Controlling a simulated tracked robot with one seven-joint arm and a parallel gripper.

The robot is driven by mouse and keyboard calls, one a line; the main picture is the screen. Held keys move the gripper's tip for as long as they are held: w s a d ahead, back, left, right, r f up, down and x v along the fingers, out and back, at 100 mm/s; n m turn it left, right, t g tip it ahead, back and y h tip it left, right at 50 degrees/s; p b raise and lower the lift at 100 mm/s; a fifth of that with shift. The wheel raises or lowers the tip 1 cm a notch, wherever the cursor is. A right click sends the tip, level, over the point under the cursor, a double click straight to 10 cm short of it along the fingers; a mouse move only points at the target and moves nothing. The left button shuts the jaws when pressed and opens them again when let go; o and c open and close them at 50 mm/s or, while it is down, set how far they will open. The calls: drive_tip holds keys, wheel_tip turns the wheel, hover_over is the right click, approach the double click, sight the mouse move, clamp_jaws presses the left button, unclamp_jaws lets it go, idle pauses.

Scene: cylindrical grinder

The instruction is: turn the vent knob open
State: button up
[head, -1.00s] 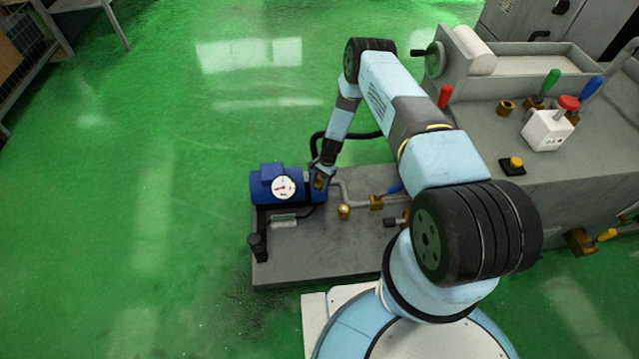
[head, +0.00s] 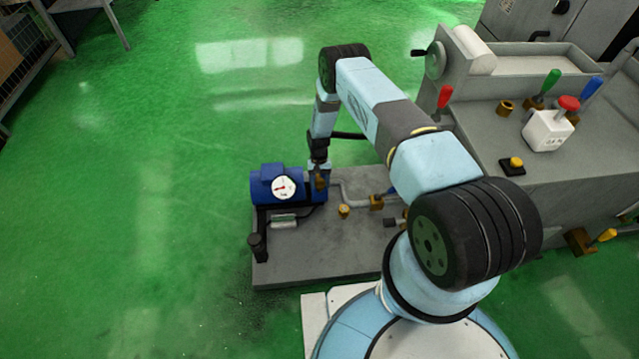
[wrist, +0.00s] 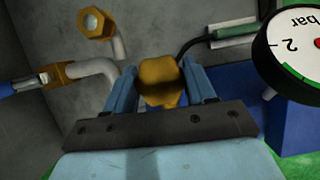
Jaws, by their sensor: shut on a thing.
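The vent knob appears to be the lobed brass knob (wrist: 160,82) in the middle of the wrist view. It sits between the two blue fingers of my gripper (wrist: 160,92), which is shut on it. In the head view my gripper (head: 319,180) points down at the right end of the blue motor-like unit (head: 272,188). A little brass shows at the fingertips there, but most of the knob is hidden. The knob's stem is hidden in the wrist view.
A dial gauge (head: 284,187) sits close beside my gripper; its rim also shows in the wrist view (wrist: 292,45). A grey pipe with brass fittings (head: 377,203) and a short brass cap (head: 344,211) stand on the grey base plate (head: 310,255). The grinder (head: 560,180) stands right.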

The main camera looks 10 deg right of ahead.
drive_tip(key=shift+s+n, duration=0.1)
drive_tip(key=shift+n, duration=0.2)
drive_tip(key=o, duration=1)
drive_tip(key=v, duration=1.3)
drive_tip(key=shift+w+a+r, duration=0.15)
drive_tip(key=shift+w+r, duration=0.05)
drive_tip(key=shift+r, duration=0.05)
